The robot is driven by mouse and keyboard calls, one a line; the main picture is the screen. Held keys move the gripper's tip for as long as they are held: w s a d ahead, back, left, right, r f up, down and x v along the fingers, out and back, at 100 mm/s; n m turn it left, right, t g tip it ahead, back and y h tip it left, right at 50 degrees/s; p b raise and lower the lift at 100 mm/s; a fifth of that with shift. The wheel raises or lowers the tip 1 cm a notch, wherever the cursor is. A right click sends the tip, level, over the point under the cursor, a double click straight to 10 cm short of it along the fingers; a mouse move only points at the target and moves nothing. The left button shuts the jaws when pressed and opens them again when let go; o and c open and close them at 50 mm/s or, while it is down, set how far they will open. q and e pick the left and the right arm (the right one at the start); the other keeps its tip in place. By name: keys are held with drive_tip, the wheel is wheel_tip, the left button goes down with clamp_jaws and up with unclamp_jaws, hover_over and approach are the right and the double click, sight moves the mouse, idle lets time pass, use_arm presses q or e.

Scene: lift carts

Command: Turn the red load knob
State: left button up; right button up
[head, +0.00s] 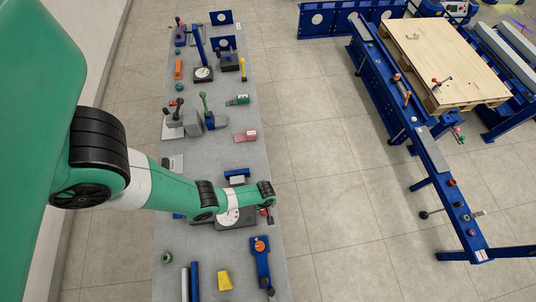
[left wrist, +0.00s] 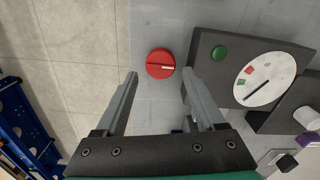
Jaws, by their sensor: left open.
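The red load knob (left wrist: 158,56) shows in the left wrist view as a round red disc with a white mark pointing right. It sits on the grey tabletop beside a dark box (left wrist: 212,45). My left gripper (left wrist: 160,76) is open, with one finger on each side of the knob's lower part in that view. I cannot tell its height above the knob. The box bears a white dial (left wrist: 278,70) with a black needle and a green button (left wrist: 220,53). In the head view, my left gripper (head: 267,206) is at the table's right edge. My right gripper is not in view.
The grey table (head: 254,160) holds several tools and levers. An orange-knobbed blue device (head: 262,262) and a yellow block (head: 224,280) stand nearer. The tiled floor to the right is free up to a blue frame with a wooden pallet (head: 425,50).

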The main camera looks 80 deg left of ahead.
sight(265, 210)
use_arm(q)
wheel_tip(265, 210, down, 5)
drive_tip(key=b, duration=0.3)
drive_tip(key=shift+r, duration=0.1)
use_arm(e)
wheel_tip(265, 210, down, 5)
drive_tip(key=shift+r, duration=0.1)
use_arm(q)
drive_tip(key=c, duration=1.1)
